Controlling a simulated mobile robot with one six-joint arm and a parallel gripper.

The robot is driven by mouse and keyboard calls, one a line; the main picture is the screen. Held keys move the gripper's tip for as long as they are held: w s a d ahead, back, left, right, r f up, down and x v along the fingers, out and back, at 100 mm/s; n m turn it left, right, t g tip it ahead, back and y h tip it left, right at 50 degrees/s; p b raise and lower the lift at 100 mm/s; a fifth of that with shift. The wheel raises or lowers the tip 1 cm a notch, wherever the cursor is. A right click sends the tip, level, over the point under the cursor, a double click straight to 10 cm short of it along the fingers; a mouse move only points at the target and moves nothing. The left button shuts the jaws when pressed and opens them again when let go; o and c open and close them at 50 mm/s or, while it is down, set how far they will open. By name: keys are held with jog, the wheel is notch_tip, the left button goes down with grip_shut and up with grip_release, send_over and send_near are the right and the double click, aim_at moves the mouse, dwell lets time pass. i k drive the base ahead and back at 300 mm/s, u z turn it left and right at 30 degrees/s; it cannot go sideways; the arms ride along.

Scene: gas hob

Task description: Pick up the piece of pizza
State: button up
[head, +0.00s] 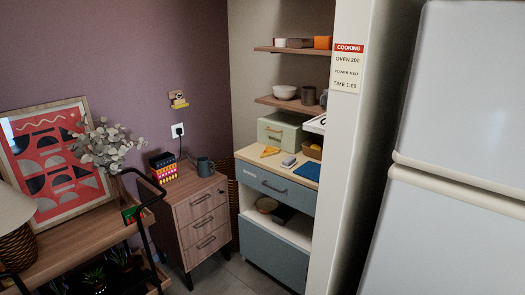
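A small yellow-orange wedge that looks like the piece of pizza (270,151) lies on the pale wooden counter top (299,178) in the shelf alcove. My gripper does not show in this view.
Beside the wedge are a small grey item (289,161), a blue mat (312,174) and a brown basket (313,150). A wooden drawer unit (197,217) stands left, a white fridge (463,120) right. Little grey floor (242,277) shows between.

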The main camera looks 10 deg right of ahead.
aim_at(270, 150)
jog(key=u, duration=0.7)
jog(key=i, duration=1.6)
jog(key=u, duration=0.7)
